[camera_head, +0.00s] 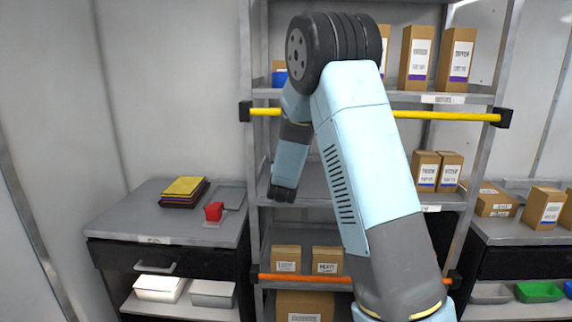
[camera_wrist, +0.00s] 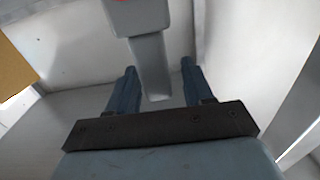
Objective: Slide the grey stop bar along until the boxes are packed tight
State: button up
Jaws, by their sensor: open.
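In the wrist view my gripper (camera_wrist: 160,66) is open, with its two blue fingers apart. A grey upright piece (camera_wrist: 152,68), likely the stop bar, shows between the fingers below a wider grey block with a bit of red at its top. I cannot tell whether a finger touches it. A brown box (camera_wrist: 12,72) is cut off at the left edge. In the head view the end of my arm is at the middle shelf (camera_head: 318,200), towards its left side. Two labelled boxes (camera_head: 427,171) stand at that shelf's right. My arm hides the shelf's middle, and the stop bar is not seen there.
An orange rail (camera_head: 300,278) crosses below, near small boxes (camera_head: 287,259). A left cabinet (camera_head: 140,222) carries yellow sheets and a red item. More boxes stand on the right counter.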

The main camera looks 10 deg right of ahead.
grip_shut()
dwell(0.4)
